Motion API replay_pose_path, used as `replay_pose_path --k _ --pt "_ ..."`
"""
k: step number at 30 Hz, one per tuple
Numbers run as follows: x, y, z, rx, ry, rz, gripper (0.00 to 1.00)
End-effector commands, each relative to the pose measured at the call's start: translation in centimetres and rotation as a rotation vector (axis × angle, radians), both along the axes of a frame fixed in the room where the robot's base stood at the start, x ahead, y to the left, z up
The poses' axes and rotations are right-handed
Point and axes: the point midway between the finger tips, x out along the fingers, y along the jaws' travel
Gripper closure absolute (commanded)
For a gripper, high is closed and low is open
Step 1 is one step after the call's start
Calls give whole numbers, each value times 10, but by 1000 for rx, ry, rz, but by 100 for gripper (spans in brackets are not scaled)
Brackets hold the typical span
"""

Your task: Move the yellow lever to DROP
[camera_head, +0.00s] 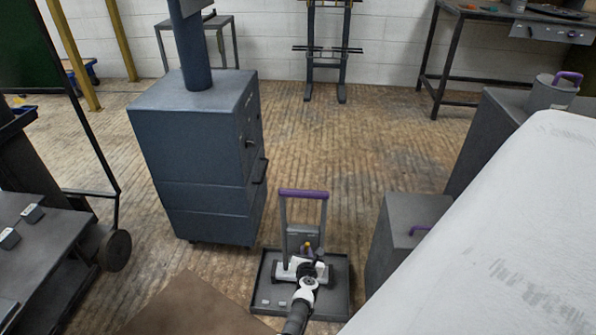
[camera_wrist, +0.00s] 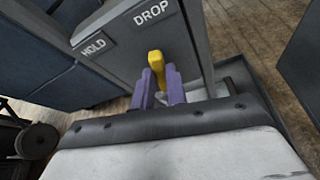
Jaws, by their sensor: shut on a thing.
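The yellow lever (camera_wrist: 157,66) stands out from a grey panel (camera_wrist: 125,55) in the wrist view. A HOLD plate (camera_wrist: 94,45) is on the panel's left side and a DROP plate (camera_wrist: 150,12) is at its upper right. The lever sits below the DROP plate, well to the right of HOLD. My gripper (camera_wrist: 163,88) has its two purple fingers on either side of the lever and is shut on it. In the head view, a bit of the lever (camera_head: 308,247) shows just beyond my gripper, at the post of a low stand; my wrist hides part of it.
The stand has a tall frame with a purple top bar (camera_head: 303,194) and a dark base tray (camera_head: 340,288). A blue-grey cabinet (camera_head: 190,150) is to its left and a grey box (camera_head: 400,235) to its right. Open floor (camera_head: 340,140) lies beyond.

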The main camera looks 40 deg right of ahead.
Motion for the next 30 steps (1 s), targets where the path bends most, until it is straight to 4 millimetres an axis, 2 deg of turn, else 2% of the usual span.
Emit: replay_pose_path --k 6,15,30 --pt "-5 -11 -3 86 -101 0 100" --pt "-10 -16 -7 171 -198 2 100" --pt "-12 -17 -7 193 -225 1 100"
